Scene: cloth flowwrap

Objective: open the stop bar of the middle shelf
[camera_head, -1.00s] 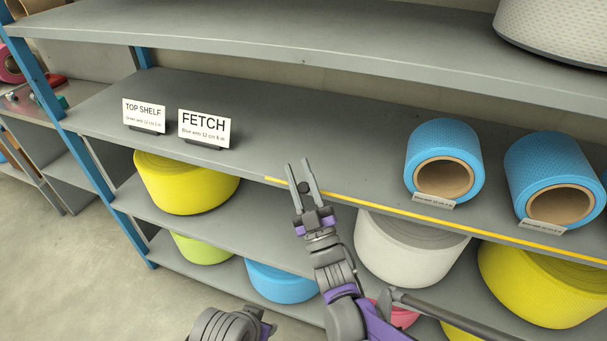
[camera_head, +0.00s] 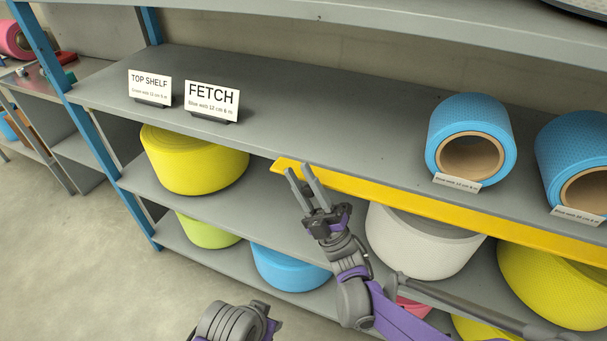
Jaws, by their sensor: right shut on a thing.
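The stop bar (camera_head: 400,200) is the long yellow strip along the front edge of the middle shelf (camera_head: 300,118). Its broad yellow face shows, and it looks tilted outward and down from the edge. My right gripper (camera_head: 299,170) is at the bar's left end, its two fingers pointing up and away from me. It is shut on the bar; a dark round part shows between the fingers, and the exact contact is partly hidden. Two blue rolls, a left one (camera_head: 452,128) and a right one (camera_head: 560,150), lie on the shelf behind the bar. My left gripper's fingers are out of view.
TOP SHELF (camera_head: 149,85) and FETCH (camera_head: 212,100) signs stand at the shelf's left. Below are a large yellow roll (camera_head: 195,160), a white roll (camera_head: 420,245) and another yellow roll (camera_head: 560,280). A blue post (camera_head: 105,150) bounds the left side.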

